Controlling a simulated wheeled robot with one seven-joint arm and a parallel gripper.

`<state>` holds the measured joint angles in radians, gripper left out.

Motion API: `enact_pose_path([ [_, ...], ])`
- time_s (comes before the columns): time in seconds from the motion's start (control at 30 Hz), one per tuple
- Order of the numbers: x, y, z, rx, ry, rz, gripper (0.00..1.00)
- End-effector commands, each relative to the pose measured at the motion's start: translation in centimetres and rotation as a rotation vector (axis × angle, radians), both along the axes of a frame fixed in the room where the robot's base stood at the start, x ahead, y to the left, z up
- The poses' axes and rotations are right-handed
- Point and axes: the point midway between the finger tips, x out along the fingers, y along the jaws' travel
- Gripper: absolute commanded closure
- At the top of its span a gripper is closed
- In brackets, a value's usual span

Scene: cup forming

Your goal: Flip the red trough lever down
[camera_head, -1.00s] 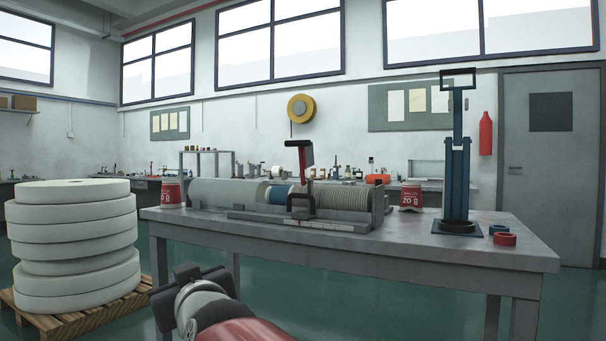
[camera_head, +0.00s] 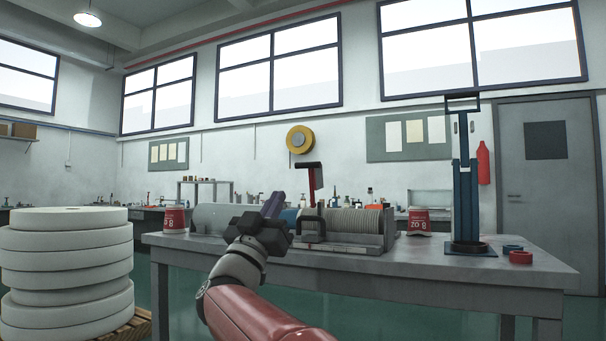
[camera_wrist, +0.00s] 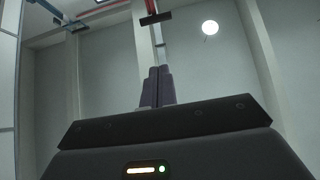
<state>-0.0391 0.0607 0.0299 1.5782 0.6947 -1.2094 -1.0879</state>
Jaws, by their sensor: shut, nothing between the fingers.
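The red lever (camera_head: 313,186) stands upright on the trough machine on the table, its dark crossbar (camera_head: 309,166) at the top. What looks like the lever's dark bar, with a little red, shows at the top of the wrist view (camera_wrist: 156,18), beyond the fingertips. My gripper (camera_head: 276,203) is shut and empty, pointing up, just left of the lever in the head view. In the wrist view its two fingers (camera_wrist: 158,86) lie side by side. It appears apart from the lever; the depth between them is unclear. The gripper and wrist hide part of the trough machine (camera_head: 355,222).
Red cups stand left (camera_head: 174,221) and right (camera_head: 418,222) of the machine. A tall blue press (camera_head: 465,200) and rings (camera_head: 520,257) stand at the table's right. White rolls (camera_head: 68,260) are stacked at the left. The table front (camera_head: 420,262) is clear.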

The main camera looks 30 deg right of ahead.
Motion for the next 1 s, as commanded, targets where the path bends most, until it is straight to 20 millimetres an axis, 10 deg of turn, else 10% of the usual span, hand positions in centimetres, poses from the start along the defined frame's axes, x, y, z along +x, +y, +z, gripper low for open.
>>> enact_pose_path([
  [0.27,0.3,-0.4,0.6,0.000,0.000,0.000,1.00],
  [0.77,4.6,-6.0,7.5,-0.001,-0.001,0.000,1.00],
  [1.0,6.5,-8.4,6.9,0.000,0.002,0.002,1.00],
])
